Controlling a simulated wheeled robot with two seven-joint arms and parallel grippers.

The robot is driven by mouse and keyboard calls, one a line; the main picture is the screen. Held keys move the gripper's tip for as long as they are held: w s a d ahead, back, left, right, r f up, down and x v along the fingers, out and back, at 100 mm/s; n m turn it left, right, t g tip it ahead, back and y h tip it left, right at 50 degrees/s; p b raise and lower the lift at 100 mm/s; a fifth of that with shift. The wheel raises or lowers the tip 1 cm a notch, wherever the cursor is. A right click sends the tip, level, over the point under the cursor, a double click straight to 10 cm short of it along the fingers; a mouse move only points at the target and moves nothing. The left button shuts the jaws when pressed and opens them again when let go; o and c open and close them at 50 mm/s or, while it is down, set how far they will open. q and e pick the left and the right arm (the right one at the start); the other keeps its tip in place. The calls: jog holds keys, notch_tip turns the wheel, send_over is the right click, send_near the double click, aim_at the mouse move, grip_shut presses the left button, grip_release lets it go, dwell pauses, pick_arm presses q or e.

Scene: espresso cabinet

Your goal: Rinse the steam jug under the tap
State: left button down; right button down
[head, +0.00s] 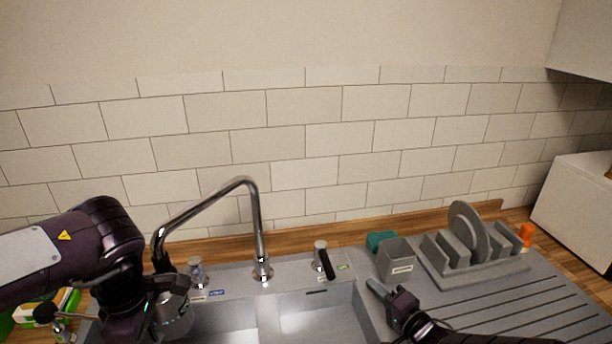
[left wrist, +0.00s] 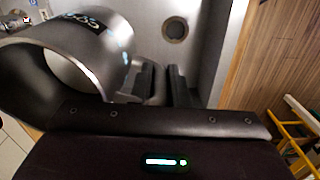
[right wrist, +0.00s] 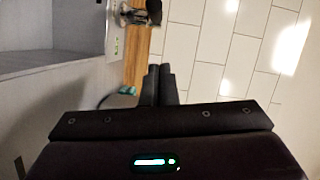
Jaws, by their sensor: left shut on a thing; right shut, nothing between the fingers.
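The steam jug (head: 176,318) is a grey metal jug at the left sink basin, partly hidden by my left arm. It fills the upper left of the left wrist view (left wrist: 95,45), lying across the picture with its open mouth showing. My left gripper (head: 164,283) is shut on the jug; its fingers show beside the jug's wall (left wrist: 160,85). The chrome tap (head: 256,220) arches left, and its spout end is just above the jug; I see no water stream. My right gripper (head: 371,284) is shut and empty, right of the black-handled tap lever (head: 325,264).
A second knob (head: 196,272) with a blue label stands behind the left basin. A grey holder (head: 397,262), a teal sponge (head: 380,240) and a dish rack (head: 470,265) with a plate are at the right. The right basin (head: 320,315) looks empty.

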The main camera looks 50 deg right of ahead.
pick_arm(q)
jog(key=shift+d, duration=0.1)
pick_arm(e)
jog(key=shift+s+a, duration=0.15)
jog(key=shift+s, duration=0.5)
pick_arm(q)
jog(key=s+a+p, duration=0.1)
jog(key=s+a, duration=0.2)
jog(key=a, duration=0.4)
jog(key=shift+a, duration=0.25)
pick_arm(e)
jog(key=shift+r, duration=0.65)
dwell(0.6)
